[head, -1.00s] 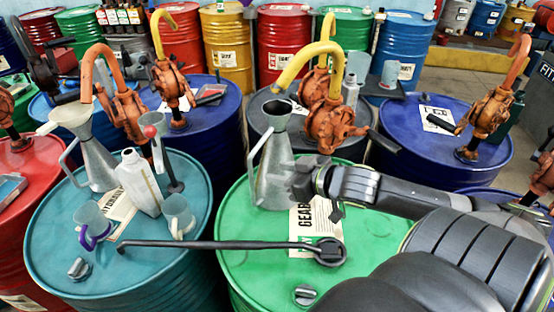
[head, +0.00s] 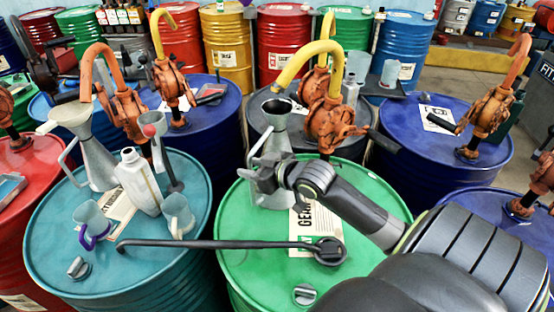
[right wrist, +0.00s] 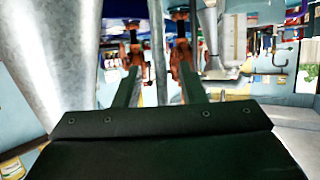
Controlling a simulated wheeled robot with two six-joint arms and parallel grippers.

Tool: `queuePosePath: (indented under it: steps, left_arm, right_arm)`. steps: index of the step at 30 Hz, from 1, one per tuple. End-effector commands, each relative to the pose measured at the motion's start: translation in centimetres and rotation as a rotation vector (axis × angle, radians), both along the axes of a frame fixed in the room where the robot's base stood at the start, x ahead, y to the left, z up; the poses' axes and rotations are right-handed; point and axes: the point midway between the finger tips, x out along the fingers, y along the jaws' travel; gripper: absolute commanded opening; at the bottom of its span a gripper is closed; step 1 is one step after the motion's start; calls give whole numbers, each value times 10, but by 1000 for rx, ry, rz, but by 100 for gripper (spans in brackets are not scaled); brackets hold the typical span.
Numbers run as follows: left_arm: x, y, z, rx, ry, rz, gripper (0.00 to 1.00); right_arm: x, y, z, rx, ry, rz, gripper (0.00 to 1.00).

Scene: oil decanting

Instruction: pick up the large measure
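A tall grey metal measure (head: 280,140), cone-shaped with a side handle (head: 256,148), stands upright on the green drum (head: 375,200). I take it for the large measure. My right gripper (head: 260,178) is in front of its lower body, at its handle side, and hides part of it. In the right wrist view the two fingers (right wrist: 160,75) are apart. A thin grey strip (right wrist: 157,45), seemingly the handle, shows between them, and a large grey metal surface (right wrist: 45,50) fills the left side. I cannot tell whether anything touches. My left gripper is not in view.
A black long-handled tool (head: 220,244) and a cap (head: 305,294) lie on the green drum. The teal drum (head: 130,270) holds another metal measure with a funnel (head: 95,155), a white bottle (head: 138,182) and two small mugs. Orange hand pumps (head: 330,120) stand behind.

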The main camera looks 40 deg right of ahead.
Motion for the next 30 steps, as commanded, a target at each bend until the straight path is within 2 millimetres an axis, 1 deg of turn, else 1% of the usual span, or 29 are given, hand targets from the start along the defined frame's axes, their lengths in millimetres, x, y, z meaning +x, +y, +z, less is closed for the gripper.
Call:
queuePosePath:
  steps: [1,6,9,15,16,17,24,30]
  left_arm:
    - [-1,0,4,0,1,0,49]
    - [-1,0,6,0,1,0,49]
    - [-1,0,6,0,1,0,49]
    - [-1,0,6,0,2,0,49]
    - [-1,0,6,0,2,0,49]
    - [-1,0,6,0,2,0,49]
    - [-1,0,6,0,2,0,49]
    - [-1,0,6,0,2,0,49]
  right_arm:
    - [5,3,0,5,0,-1,37]
    - [21,5,-8,2,0,-1,37]
    - [24,6,-10,1,0,1,37]
    - [25,6,-10,-1,1,0,37]
    - [25,6,-10,0,1,0,36]
    - [25,6,-10,-1,1,0,32]
    - [25,6,-10,0,0,0,0]
    - [25,6,-10,0,1,0,0]
